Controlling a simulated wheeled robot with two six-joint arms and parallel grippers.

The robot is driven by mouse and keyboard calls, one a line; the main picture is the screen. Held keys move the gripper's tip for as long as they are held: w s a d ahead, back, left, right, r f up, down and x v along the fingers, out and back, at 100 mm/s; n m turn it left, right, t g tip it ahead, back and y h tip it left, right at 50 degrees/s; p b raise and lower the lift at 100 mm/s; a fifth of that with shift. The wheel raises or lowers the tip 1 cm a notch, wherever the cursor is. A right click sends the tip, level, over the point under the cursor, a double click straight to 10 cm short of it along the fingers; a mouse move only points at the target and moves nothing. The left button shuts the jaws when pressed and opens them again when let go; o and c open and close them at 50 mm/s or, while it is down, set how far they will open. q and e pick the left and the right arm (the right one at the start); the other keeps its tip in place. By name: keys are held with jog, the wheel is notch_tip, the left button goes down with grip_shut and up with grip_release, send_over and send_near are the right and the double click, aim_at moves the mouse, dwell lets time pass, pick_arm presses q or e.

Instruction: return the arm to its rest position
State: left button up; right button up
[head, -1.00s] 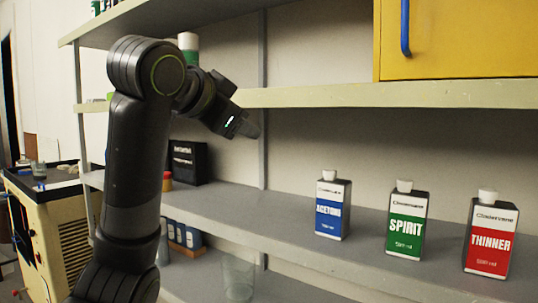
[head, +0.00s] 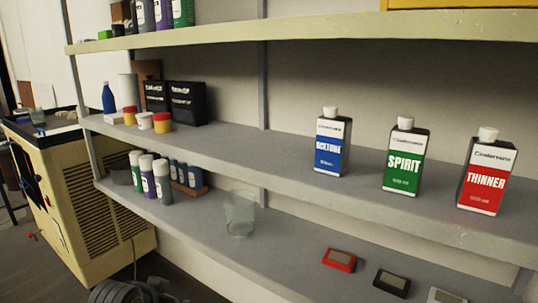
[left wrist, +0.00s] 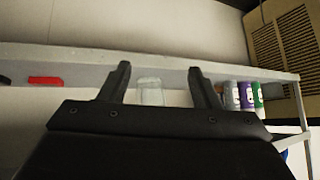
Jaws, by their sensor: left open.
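My left gripper shows in the left wrist view (left wrist: 158,85), with its two dark fingers apart and nothing between them touching. A clear glass (left wrist: 150,92) shows beyond the gap between the fingers, on a shelf. In the head view only a small dark part of my left arm (head: 128,291) shows at the bottom edge, and its gripper is out of that picture. My right arm and gripper are in neither view.
On the middle shelf (head: 260,147) stand bottles of acetone (head: 332,142), spirit (head: 405,156) and thinner (head: 485,173). The lower shelf holds the clear glass (head: 240,215), a red box (head: 340,260) and a black box (head: 391,282). A beige cabinet (head: 95,205) stands at left.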

pick_arm(q)
jog(key=s+a+f+n+g+y, duration=0.1)
jog(key=s+a+f+g, duration=0.3)
jog(key=s, duration=0.7)
jog(key=s+a+f+n+t+y, duration=0.1)
jog(key=s+a+f+n, duration=0.1)
jog(key=s+f, duration=0.65)
jog(key=s+a+f+n+g+y, duration=0.15)
jog(key=s+f, duration=0.25)
jog(key=s, duration=0.8)
notch_tip(320, 180, down, 22)
jog(key=a+g+p, duration=0.2)
jog(key=s+d+f+h+p, duration=0.1)
jog(key=s+f+p, duration=0.1)
jog(key=s+f, duration=1.1)
jog(key=shift+s+f+g, duration=0.3)
jog(key=shift+s+g, duration=0.15)
jog(key=shift+s, duration=0.5)
jog(key=shift+c, duration=0.4)
